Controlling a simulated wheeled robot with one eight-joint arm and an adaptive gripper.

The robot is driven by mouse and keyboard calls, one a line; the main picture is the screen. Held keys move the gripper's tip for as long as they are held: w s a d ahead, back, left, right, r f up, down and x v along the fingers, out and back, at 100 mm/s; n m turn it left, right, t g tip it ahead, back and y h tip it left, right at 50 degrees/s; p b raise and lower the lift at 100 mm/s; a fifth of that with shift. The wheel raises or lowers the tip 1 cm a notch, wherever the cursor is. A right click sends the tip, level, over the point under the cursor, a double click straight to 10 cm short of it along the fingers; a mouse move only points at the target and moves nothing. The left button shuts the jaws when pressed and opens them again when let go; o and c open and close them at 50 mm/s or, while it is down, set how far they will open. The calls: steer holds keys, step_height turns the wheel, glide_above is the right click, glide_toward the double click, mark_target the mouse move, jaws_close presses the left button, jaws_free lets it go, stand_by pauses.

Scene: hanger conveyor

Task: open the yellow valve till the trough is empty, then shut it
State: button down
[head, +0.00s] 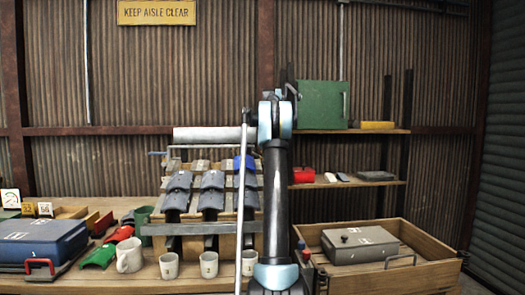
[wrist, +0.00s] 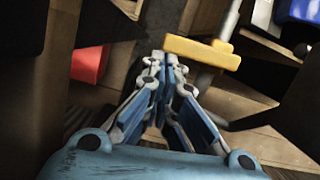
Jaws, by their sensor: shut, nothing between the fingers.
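In the wrist view a yellow bar-shaped handle (wrist: 203,52), which looks like the valve's, sits on a grey stem (wrist: 227,22) just beyond and right of my fingertips. My gripper (wrist: 167,62) is shut with nothing between its fingers. Its tips are close to the left end of the yellow handle; I cannot tell whether they touch it. In the head view my arm stands in the middle and hides part of the scene behind it. My gripper and the yellow valve cannot be made out there. I cannot make out the trough or its contents for certain in either view.
A wooden rack (head: 246,212) with grey pieces stands behind my arm. Several mugs, one a white mug (head: 130,255), and a blue case (head: 42,238) are at left. A wooden crate (head: 395,275) holds a grey case (head: 360,245). A red thing (wrist: 90,65) shows near my gripper.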

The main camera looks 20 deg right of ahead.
steer(key=shift+a, duration=0.15)
steer(key=shift+w+a, duration=0.15)
steer(key=shift+a, duration=0.5)
